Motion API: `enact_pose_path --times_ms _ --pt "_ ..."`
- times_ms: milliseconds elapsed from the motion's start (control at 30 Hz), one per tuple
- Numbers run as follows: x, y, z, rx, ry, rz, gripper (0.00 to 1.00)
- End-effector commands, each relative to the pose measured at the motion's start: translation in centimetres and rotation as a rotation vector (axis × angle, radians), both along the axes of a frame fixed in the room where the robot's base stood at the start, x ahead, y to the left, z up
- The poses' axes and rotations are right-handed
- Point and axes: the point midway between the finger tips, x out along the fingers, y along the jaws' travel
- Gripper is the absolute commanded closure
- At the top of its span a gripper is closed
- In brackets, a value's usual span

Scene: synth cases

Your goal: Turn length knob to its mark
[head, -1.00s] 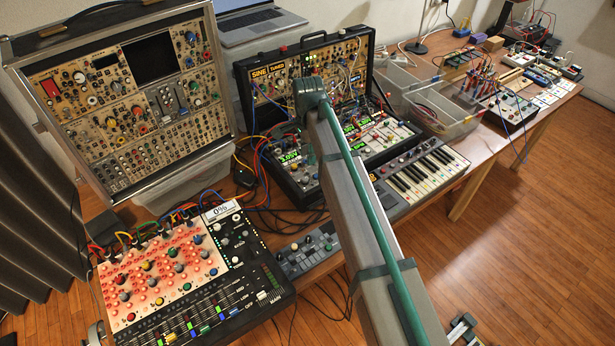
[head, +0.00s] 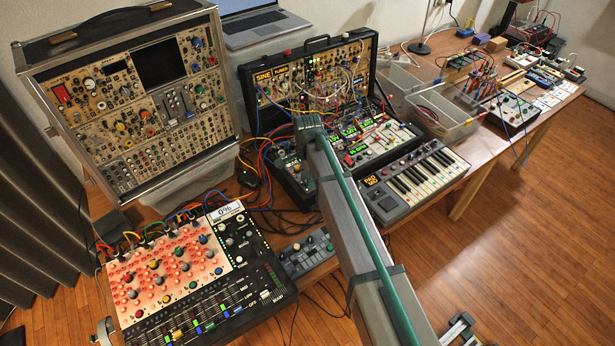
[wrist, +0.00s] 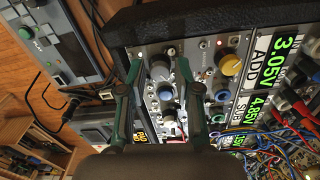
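In the wrist view my gripper (wrist: 160,68) is open over a grey module panel, its two green-and-black fingers apart.
A yellow knob (wrist: 230,64) and another blue knob (wrist: 223,95) stand right of the fingers. Green displays (wrist: 286,48) and patch cables (wrist: 275,128) lie farther right. A black padded edge (wrist: 190,14) borders the panel. A small keyboard (head: 415,180) is beside the case.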

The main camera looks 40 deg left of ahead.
Motion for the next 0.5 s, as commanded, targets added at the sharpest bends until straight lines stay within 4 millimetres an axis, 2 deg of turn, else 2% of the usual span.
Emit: enact_pose_path --times_ms 267,467,500 --pt "0.01 0.0 -0.22 0.0 0.0 0.0 0.68" --pt "0.0 -0.01 -0.2 0.0 0.0 0.0 0.98" --pt "0.0 -0.01 -0.2 0.0 0.0 0.0 1.0"
